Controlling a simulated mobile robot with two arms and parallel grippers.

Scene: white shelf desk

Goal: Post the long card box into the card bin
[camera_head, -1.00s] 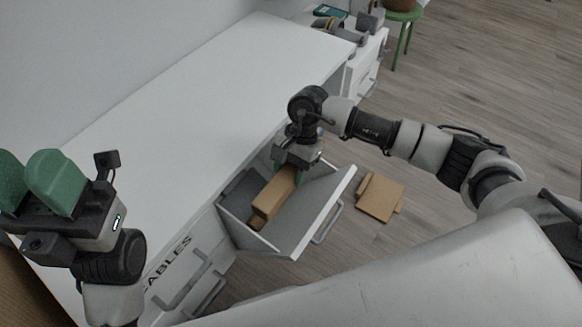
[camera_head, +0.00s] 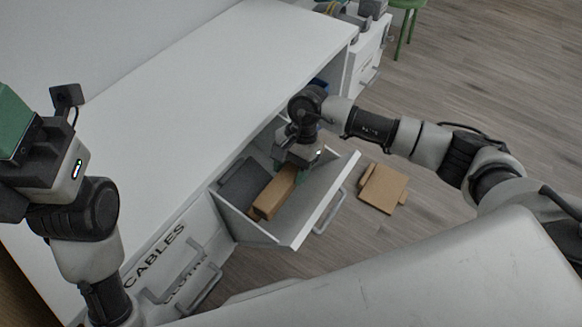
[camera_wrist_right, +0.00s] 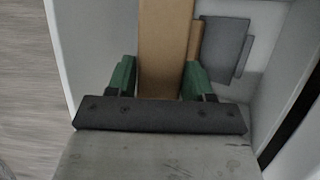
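The long card box (camera_head: 275,195) is brown and lies slantwise in the opening of a white tilted-out bin (camera_head: 318,205) at the desk's front. My right gripper (camera_head: 302,172) is at the box's far end. In the right wrist view its green fingers (camera_wrist_right: 160,80) stand on both sides of the box (camera_wrist_right: 165,35), which fills the gap between them. The bin's label is not visible. My left gripper (camera_head: 14,122) is at the left edge, away from the desk front, with its fingers partly cut off by the frame.
A dark grey piece (camera_head: 243,185) lies in the bin beside the box. Flat brown cardboard (camera_head: 385,188) lies on the floor to the right. A closed front labelled CABLES (camera_head: 155,257) is at lower left. The white desk top (camera_head: 190,100) is clear.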

